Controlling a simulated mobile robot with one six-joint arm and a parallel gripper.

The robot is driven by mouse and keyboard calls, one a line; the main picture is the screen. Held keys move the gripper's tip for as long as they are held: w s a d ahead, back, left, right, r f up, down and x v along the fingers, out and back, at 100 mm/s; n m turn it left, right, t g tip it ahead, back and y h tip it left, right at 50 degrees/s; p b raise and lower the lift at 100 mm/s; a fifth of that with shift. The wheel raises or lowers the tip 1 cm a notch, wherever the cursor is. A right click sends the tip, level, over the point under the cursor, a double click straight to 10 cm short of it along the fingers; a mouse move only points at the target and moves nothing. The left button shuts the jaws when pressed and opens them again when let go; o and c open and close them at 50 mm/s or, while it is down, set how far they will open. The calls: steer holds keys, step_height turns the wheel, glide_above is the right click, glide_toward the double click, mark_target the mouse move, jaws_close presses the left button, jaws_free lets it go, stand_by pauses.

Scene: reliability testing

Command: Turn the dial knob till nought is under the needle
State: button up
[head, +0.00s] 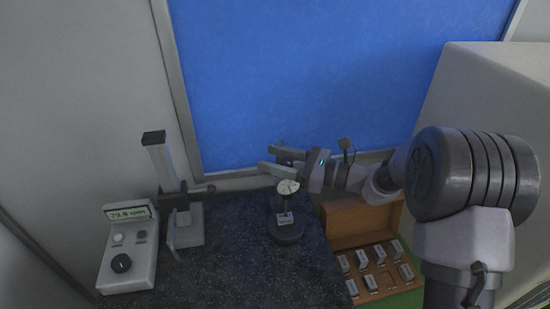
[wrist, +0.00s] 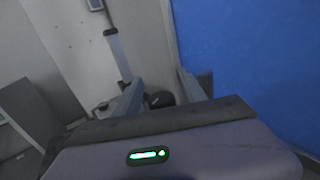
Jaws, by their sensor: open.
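A round white dial (head: 288,187) with a dark needle stands upright on a small stand with a dark round base (head: 286,233), in the head view. Its scale figures are too small to read, and I cannot make out a separate knob on it. My gripper (head: 268,157) is open and empty, with its fingers pointing left, just above and behind the dial in the picture. Whether a finger touches the dial I cannot tell. In the wrist view both fingers (wrist: 160,88) are apart, with a dark rounded thing between and beyond them that I cannot identify.
A grey box (head: 140,268) with a display and a black knob (head: 121,263) sits at the left of the dark speckled slab (head: 230,265). A tall gauge (head: 162,160) stands behind it. An open wooden case (head: 360,222) with several small blocks lies at the right. The slab's front is clear.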

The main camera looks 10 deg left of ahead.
steer(key=shift+c, duration=0.4)
jaws_close()
steer(key=shift+w+m+t, duration=0.25)
steer(key=shift+m+t, duration=0.55)
steer(key=shift+t, duration=0.4)
steer(key=shift+o, duration=0.4)
jaws_free()
steer(key=shift+d, duration=0.1)
steer(key=b+v, duration=0.1)
steer(key=v, duration=1.6)
steer(key=shift+d+r+b, duration=0.2)
steer(key=shift+r+b, duration=0.05)
steer(key=shift+b, duration=0.05)
